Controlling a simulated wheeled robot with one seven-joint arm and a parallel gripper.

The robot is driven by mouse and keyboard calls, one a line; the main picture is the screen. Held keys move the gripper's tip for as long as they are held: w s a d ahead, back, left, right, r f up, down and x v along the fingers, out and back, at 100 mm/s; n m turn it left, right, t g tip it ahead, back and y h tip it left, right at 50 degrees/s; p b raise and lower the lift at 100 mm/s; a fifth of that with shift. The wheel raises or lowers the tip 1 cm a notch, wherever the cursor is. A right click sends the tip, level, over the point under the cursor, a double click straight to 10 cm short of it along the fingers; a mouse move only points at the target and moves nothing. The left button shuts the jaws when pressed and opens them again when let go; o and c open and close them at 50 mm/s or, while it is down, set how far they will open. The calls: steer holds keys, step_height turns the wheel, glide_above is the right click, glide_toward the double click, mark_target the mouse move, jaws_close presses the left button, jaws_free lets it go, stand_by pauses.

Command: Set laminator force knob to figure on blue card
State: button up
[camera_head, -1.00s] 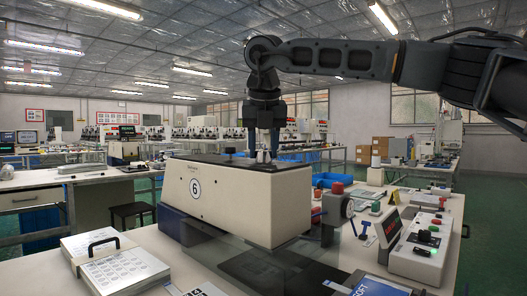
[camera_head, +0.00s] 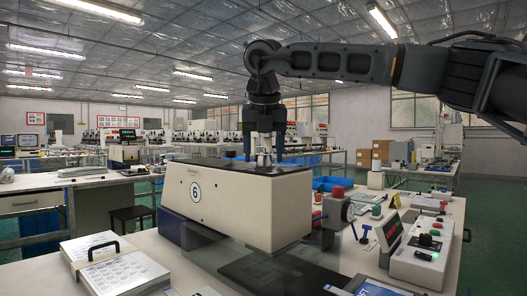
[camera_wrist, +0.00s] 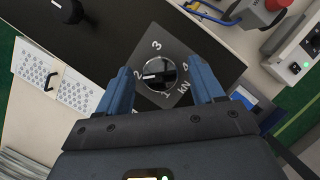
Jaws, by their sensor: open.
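The force knob (camera_wrist: 153,75) is a round black and silver dial in the wrist view, on a dark plate marked 1 to 4 and kN. Its white pointer line lies toward the 2. My gripper (camera_wrist: 160,86) is open, with its two blue fingers on either side of the knob and space showing between. In the head view, my gripper (camera_head: 266,160) points down at the top of the cream laminator (camera_head: 240,205) marked 6; the knob is hard to make out there. A blue and white card (camera_head: 365,287) is cut by the bottom edge; its figure is not readable.
A second black knob (camera_wrist: 68,10) stands on the laminator top. A white case with a handle (camera_head: 110,265) lies at left. A gauge with a red cap (camera_head: 337,205), a red display (camera_head: 391,232) and a control box (camera_head: 418,255) stand at right.

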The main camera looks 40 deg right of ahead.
steer(key=shift+r, duration=0.1)
steer(key=p+v, duration=0.1)
steer(key=v, duration=0.6)
steer(key=shift+r, duration=0.25)
steer(key=shift+s+a, duration=0.15)
